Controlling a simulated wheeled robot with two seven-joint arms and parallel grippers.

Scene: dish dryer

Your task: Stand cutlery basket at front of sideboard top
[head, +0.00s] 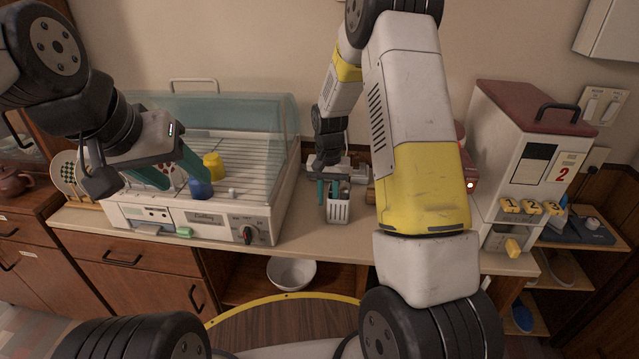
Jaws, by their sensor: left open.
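The cutlery basket (338,211) is a small white slotted holder with dark-handled cutlery in it. It is upright over the sideboard top (300,238), right of the dish dryer and close to the front edge. I cannot tell whether its base touches the top. My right gripper (327,195) points down at the basket's left rim, its teal fingers at or beside the rim. Whether they are closed on it is too small to tell. My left gripper (172,182) is open, with teal fingers, over the left part of the dish dryer (275,200).
A blue cup (200,188) and a yellow cup (213,165) are in the dryer. A rice dispenser (520,150) with a red lid stands at right. A white bowl (291,273) is on the shelf below. My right arm hides part of the top.

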